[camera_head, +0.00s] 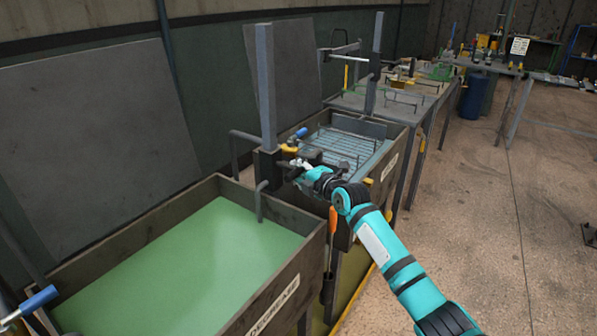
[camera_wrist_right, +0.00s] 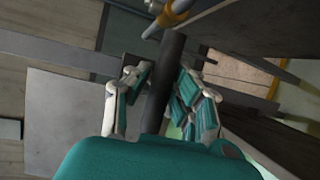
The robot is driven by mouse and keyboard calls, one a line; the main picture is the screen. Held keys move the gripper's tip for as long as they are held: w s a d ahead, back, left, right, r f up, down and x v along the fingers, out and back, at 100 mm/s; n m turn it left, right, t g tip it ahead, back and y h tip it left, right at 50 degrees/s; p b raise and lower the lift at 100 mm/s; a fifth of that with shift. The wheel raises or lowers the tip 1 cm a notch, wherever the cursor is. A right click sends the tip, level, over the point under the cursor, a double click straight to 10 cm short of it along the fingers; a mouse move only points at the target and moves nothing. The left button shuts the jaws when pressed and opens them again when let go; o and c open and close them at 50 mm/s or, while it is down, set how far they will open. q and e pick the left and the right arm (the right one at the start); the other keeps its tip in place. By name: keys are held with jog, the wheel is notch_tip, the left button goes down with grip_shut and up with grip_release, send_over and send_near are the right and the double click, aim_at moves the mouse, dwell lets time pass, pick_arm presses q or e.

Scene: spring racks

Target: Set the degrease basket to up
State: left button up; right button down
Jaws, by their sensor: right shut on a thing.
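The degrease tank (camera_head: 284,262) stands at the lower left in the head view, marked by a label on its front. Green liquid (camera_head: 185,265) fills it, and no basket shows through the surface. A bent grey bar (camera_head: 260,203) dips over its far right end. An upright grey post (camera_head: 265,85) with a dark block (camera_head: 268,165) stands between this tank and the one behind. My right gripper (camera_head: 306,168) is beside the block. In the wrist view my right gripper (camera_wrist_right: 160,95) is shut on a dark bar (camera_wrist_right: 172,60). My left gripper is out of view.
A blue-tipped lever (camera_head: 299,134) with a yellow collar is just above my right gripper. A second tank (camera_head: 388,170) holds a wire grid (camera_head: 345,148). Another blue handle (camera_head: 38,299) is at the lower left. An orange-handled tool (camera_head: 332,222) hangs in front. Open floor (camera_head: 500,230) lies right.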

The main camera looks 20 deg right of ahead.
jog(key=shift+f, duration=0.2)
jog(key=shift+r+p, duration=0.3)
jog(key=shift+r, duration=0.15)
notch_tip(320, 180, up, 16)
jog(key=p, duration=0.8)
jog(key=shift+d+r, duration=0.15)
jog(key=c, duration=1.2)
grip_release()
jog(key=shift+o, duration=0.2)
jog(key=v, duration=1.2)
